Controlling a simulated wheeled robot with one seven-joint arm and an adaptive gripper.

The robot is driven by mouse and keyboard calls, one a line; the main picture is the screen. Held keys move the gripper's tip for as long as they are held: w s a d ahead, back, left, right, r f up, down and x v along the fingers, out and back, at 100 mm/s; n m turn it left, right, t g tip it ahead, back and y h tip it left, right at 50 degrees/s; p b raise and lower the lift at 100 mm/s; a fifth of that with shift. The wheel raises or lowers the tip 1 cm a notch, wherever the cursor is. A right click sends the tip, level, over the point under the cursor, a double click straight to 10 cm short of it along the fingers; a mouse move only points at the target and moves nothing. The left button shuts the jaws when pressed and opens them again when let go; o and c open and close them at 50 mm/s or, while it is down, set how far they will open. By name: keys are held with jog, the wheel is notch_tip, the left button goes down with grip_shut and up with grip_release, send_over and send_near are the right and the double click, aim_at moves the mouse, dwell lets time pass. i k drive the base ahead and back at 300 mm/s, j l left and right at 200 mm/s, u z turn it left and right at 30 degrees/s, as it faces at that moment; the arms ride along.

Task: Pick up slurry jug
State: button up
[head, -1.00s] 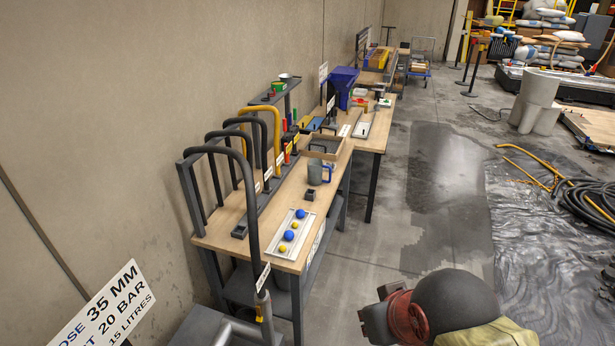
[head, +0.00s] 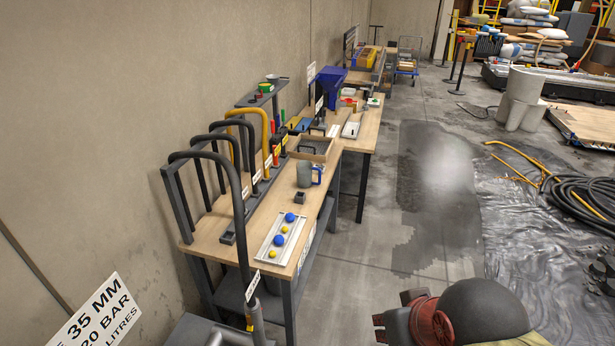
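A grey jug (head: 304,174) with a blue handle stands upright near the right edge of a wooden workbench (head: 251,256); it is the only jug I can make out. Its handle points to the right. My gripper is not in the head view, so I cannot see its fingers or what they hold.
A tray of blue and yellow balls (head: 280,238), a small dark block (head: 300,197) and a wooden box (head: 310,147) share the bench with the jug. A rack of bent hoses (head: 215,140) lines its wall side. A dark dome with a red part (head: 480,310) is at bottom right.

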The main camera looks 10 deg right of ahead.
aim_at(305, 168)
jog(key=i+l, duration=0.2)
jog(key=l, duration=0.15)
jog(key=i+l, duration=0.2)
jog(key=l, duration=0.15)
jog(key=i+l+u, duration=0.1)
jog(key=l, duration=0.3)
jog(key=i+l, duration=0.3)
jog(key=i+l+u, duration=0.1)
jog(key=l, duration=0.3)
jog(key=i+u, duration=0.1)
jog(key=i, duration=0.55)
jog(key=i+l, duration=0.15)
jog(key=i, duration=0.5)
jog(key=i+l+u, duration=0.15)
jog(key=i, duration=0.5)
jog(key=i+j, duration=0.25)
jog(key=i, duration=0.15)
